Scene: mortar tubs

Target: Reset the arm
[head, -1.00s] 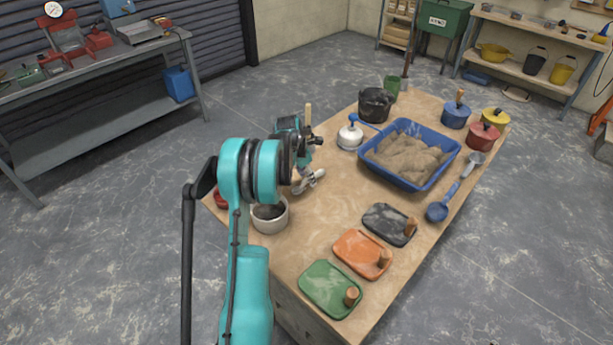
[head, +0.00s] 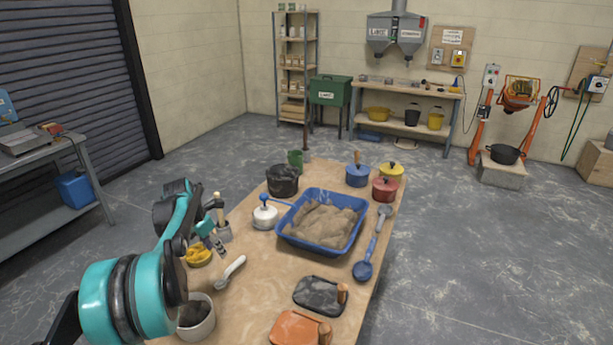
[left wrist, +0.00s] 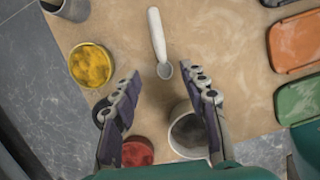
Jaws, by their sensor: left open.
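My left arm comes in from the left in the head view, teal and black. Its gripper (head: 216,243) hangs over the near left part of the wooden table (head: 248,310). In the left wrist view the gripper (left wrist: 162,78) has its two fingers wide apart with nothing between them. A small white scoop (left wrist: 158,36) lies on the table beyond the fingertips; it also shows in the head view (head: 231,270). My right gripper is in no view.
A white pot of grey material (left wrist: 189,133), a yellow-filled dish (left wrist: 90,65) and a red one (left wrist: 138,152) stand near the left gripper. A blue tub of sand (head: 322,220) fills the table's middle. Black (head: 316,294) and orange (head: 296,329) lidded trays lie nearer.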

